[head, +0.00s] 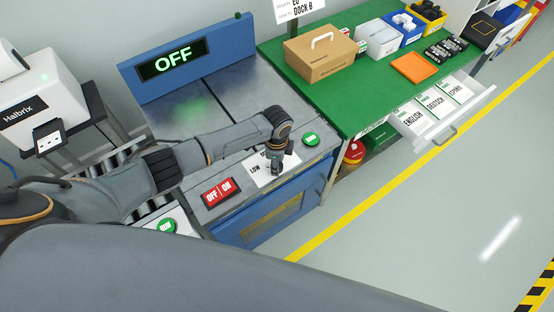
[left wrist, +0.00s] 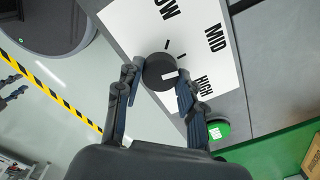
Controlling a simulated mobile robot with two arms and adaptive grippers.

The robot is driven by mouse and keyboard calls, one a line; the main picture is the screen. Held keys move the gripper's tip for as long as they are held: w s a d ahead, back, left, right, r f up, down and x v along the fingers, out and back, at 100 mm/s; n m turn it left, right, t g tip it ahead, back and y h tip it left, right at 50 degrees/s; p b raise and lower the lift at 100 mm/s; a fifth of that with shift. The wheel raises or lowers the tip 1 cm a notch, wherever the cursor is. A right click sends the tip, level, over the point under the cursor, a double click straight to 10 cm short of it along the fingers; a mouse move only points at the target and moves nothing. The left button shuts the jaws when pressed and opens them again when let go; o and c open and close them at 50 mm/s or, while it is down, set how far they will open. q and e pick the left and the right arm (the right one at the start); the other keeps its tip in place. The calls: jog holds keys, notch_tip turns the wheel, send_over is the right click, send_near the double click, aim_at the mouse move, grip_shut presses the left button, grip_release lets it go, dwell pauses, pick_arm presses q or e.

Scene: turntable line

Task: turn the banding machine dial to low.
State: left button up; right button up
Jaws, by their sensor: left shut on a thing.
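The banding machine's dial (left wrist: 158,70) is a dark round knob on a white plate (left wrist: 137,27) marked LOW, MID and HIGH. Its white mark points toward the HIGH side in the left wrist view. My left gripper (left wrist: 157,82) has one finger on each side of the dial and is shut on it. In the head view my left gripper (head: 276,168) reaches down onto the plate and largely hides the dial; LOW shows beside it. The banding machine (head: 190,120) has a display (head: 172,61) reading OFF. My right gripper is not in view.
A red OFF/ON switch (head: 219,191) lies left of the dial plate, a green button (head: 311,139) to its right. A green table (head: 345,95) with a cardboard box (head: 319,58) and an open drawer (head: 440,118) stands to the right. The floor in front is clear.

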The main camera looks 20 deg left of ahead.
pick_arm(q)
jog(key=n+p, duration=0.3)
jog(key=n, duration=0.3)
jog(key=shift+r, duration=0.1)
jog(key=shift+n+p, duration=0.75)
jog(key=shift+n, duration=1.75)
jog(key=o, duration=1.2)
notch_tip(320, 180, up, 12)
jog(key=shift+d+f, duration=0.1)
